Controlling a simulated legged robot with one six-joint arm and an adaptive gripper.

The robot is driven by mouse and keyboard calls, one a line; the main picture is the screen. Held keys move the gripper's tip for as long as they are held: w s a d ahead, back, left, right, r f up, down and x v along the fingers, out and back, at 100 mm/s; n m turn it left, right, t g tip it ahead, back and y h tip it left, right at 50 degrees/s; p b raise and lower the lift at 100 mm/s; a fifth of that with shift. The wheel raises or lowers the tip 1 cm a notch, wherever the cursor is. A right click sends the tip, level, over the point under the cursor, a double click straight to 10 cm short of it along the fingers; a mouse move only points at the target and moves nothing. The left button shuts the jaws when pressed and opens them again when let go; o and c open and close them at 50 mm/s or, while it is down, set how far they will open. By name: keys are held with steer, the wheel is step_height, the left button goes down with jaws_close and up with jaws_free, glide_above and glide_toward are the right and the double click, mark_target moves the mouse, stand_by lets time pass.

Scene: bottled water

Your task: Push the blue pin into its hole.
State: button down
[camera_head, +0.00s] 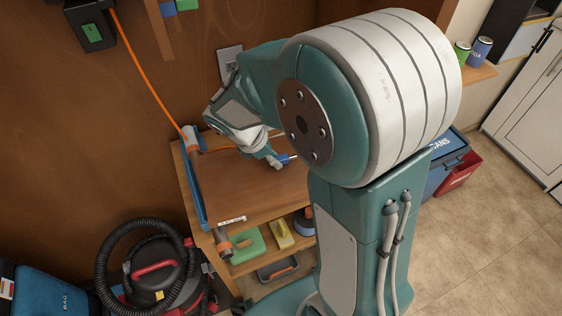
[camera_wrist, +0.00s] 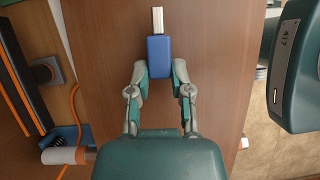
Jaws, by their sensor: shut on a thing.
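The blue pin (camera_wrist: 159,58) has a blue block-shaped handle and a pale metal shaft (camera_wrist: 158,20) pointing to the top of the wrist view. My gripper (camera_wrist: 159,74) is shut on the handle, with one finger on each side. In the head view my gripper (camera_head: 270,157) is low over the wooden bench top, and a small blue bit of the pin (camera_head: 283,159) shows at its tip, pointing right. My arm hides what lies beyond it. I cannot make out the hole in either view.
Tools lie on the shelf below, including a green case (camera_head: 245,244). A vacuum cleaner (camera_head: 155,270) stands at lower left, and blue and red bins (camera_head: 455,175) at right.

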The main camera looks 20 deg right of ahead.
mark_target(280, 158)
steer(key=shift+v, duration=1.05)
steer(key=shift+d+r, duration=0.3)
steer(key=shift+r, duration=0.55)
steer(key=shift+a+r, duration=0.15)
steer(key=shift+r, duration=0.95)
steer(key=shift+s, duration=0.1)
